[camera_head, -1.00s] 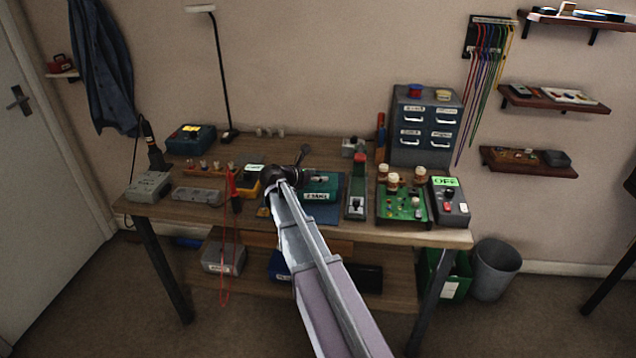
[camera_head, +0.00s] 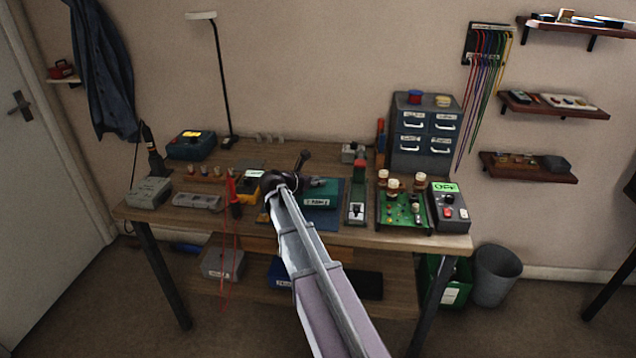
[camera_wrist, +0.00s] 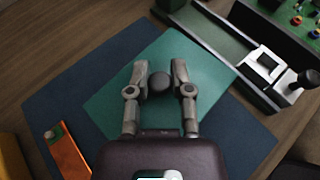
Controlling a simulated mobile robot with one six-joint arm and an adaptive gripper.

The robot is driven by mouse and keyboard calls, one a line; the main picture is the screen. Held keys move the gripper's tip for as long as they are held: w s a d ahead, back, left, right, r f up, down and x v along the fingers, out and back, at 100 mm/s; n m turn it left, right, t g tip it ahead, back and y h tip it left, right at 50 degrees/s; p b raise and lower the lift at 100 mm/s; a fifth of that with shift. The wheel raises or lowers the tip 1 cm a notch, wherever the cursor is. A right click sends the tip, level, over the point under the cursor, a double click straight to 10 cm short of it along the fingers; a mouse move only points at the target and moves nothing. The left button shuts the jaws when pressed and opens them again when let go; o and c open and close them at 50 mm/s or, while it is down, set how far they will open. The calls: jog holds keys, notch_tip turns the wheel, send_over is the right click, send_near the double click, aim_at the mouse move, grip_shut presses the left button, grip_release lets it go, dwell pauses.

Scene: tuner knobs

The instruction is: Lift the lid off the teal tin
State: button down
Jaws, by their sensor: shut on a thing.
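The teal tin (camera_head: 318,202) stands on a dark blue mat (camera_head: 327,221) at the middle front of the workbench, with a white label on its front. In the wrist view its square teal lid (camera_wrist: 110,103) fills the middle, with a small dark round knob (camera_wrist: 159,85) on top. My gripper (camera_wrist: 160,72) is above the lid, its two fingers shut on the knob from either side. I cannot tell whether there is a gap between lid and tin.
A grey switch unit (camera_head: 356,207) stands close to the right of the tin, with a green circuit board (camera_head: 402,208) beyond it. An orange-topped piece (camera_wrist: 70,152) lies on the mat's left side.

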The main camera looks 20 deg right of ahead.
jog(key=shift+r+p, duration=1.4)
jog(key=shift+r, duration=0.05)
jog(key=s+a+r+p, duration=0.2)
jog(key=s+a, duration=0.8)
jog(key=s, duration=0.2)
jog(key=shift+s, duration=0.3)
